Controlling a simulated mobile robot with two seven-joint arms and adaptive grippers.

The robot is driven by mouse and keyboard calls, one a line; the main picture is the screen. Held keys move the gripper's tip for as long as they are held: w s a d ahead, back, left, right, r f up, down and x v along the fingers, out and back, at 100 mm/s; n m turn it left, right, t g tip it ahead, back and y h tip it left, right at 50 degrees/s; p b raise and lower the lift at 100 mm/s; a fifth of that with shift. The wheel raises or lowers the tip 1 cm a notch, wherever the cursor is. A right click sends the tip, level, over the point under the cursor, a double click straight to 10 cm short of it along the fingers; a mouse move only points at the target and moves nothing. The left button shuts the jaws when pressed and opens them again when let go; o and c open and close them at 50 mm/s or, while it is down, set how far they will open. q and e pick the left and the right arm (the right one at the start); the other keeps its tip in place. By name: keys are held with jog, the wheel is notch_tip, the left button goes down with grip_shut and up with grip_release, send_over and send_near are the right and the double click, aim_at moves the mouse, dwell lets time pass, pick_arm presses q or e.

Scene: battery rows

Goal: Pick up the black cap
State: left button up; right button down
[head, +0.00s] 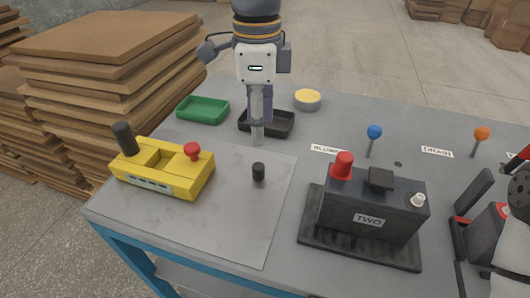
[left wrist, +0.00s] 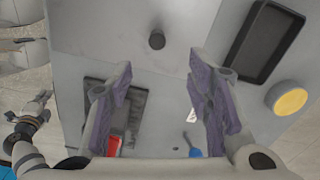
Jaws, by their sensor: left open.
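The black cap (head: 258,172) is a small dark cylinder standing upright on a pale mat (head: 222,222) on the table. It also shows in the left wrist view (left wrist: 157,40), beyond the fingertips and between their lines. My left gripper (head: 257,135) hangs down behind the cap in the head view, in front of a black tray. Its purple-padded fingers (left wrist: 160,80) are spread wide with nothing between them. The cap is apart from the fingers.
A yellow device (head: 160,172) with a black post and red knob stands left of the cap. A dark battery (head: 370,212) marked TWO stands right. Green (head: 203,110) and black (head: 283,122) trays, a yellow-topped pot (head: 307,99) and blue (head: 374,132) and orange (head: 482,134) knobs stand behind.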

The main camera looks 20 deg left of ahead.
aim_at(258, 166)
pick_arm(q)
jog(key=f, duration=0.9)
jog(key=shift+s+a+f, duration=0.1)
jog(key=shift+s+f, duration=0.1)
jog(key=shift+s, duration=0.15)
jog(key=shift+w+f, duration=0.1)
jog(key=shift+f, duration=0.25)
jog(key=c, duration=0.9)
